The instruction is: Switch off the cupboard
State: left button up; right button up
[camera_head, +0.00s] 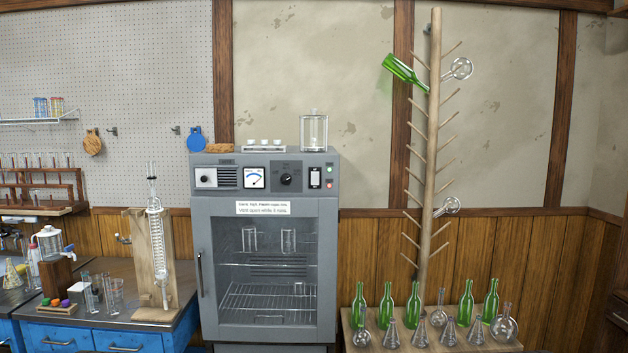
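The cupboard (265,215) is a grey cabinet with a glass door in the middle of the view. Its door is shut, with a handle at the left edge and glass vessels on the shelves inside. On its top panel are a left knob (206,178), a round-scaled gauge (254,178), a black dial (287,179), a white switch plate (315,177) and small indicator lights (329,177). The switch's position is too small to tell. Neither of my grippers is in view.
A glass jar (314,132) and a small tray stand on top of the cupboard. A blue bench (75,335) with a condenser stand (157,255) is at the left. Green bottles (387,305), flasks and a wooden drying tree (431,150) are at the right.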

aim_at(315, 175)
jog(key=k+l, duration=0.35)
jog(key=l, duration=0.15)
jog(key=i+u, duration=0.25)
jog(key=i, duration=0.25)
jog(key=i+u, duration=0.3)
jog(key=i, duration=0.25)
jog(key=i+l+u, duration=0.25)
jog(key=i, duration=0.25)
jog(key=i+l+u, duration=0.25)
jog(key=i, duration=0.25)
